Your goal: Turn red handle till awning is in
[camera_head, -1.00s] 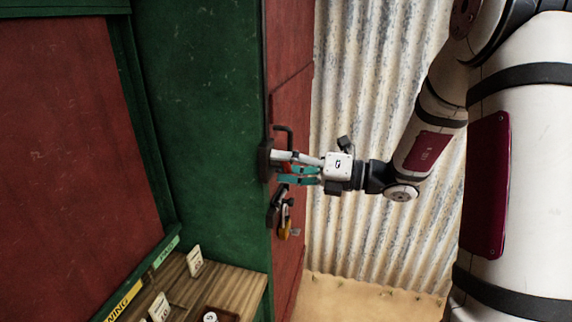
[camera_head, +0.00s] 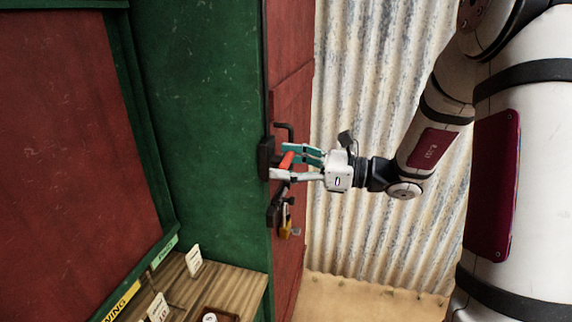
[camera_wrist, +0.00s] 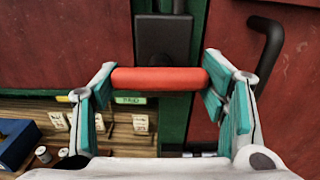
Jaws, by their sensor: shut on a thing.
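The red handle (camera_head: 287,160) is a short bar on a black mount (camera_head: 265,158) at the edge of the green and red stall wall. In the wrist view the red handle (camera_wrist: 160,79) runs level across the picture, with the black mount (camera_wrist: 165,35) behind it. My gripper (camera_head: 283,162) reaches in from the right and is shut on the handle. Its teal-padded fingers stand at the two ends of the bar in the wrist view. I cannot make out the awning in either view.
A black bar handle (camera_head: 291,130) sits just above on the red door. A brass padlock (camera_head: 285,225) hangs below on a black latch. A wooden counter (camera_head: 232,284) with small cards (camera_head: 194,261) lies lower left. A corrugated wall (camera_head: 340,250) stands behind.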

